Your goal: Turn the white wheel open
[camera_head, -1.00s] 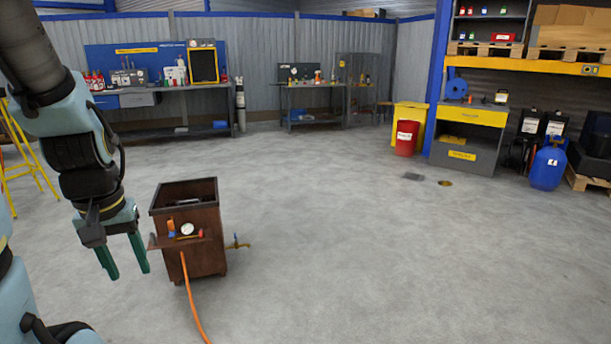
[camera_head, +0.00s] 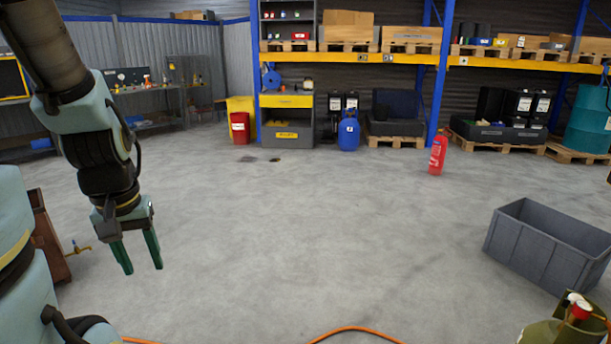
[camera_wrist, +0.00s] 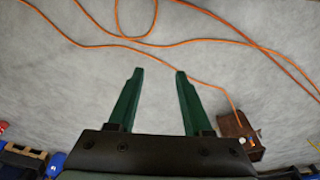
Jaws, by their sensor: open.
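I cannot make out a white wheel for certain in either view. An olive-green cylinder (camera_head: 550,333) stands at the bottom right of the head view, cut off by the frame edge, with a small red and white fitting (camera_head: 578,307) on top. A rusty brown box (camera_head: 48,235) with a brass tap (camera_head: 80,249) is at the left, mostly hidden by my arm. My gripper (camera_head: 143,266) hangs open and empty to the right of the box, fingers pointing down. The wrist view shows the open fingers (camera_wrist: 159,74) over bare floor, with the brown box (camera_wrist: 236,127) at the right.
A grey crate (camera_head: 535,247) stands on the floor at the right, behind the cylinder. A red extinguisher (camera_head: 437,156) stands farther back. An orange hose (camera_wrist: 205,41) loops over the floor. Shelving and a blue cylinder (camera_head: 348,132) line the back. The middle floor is clear.

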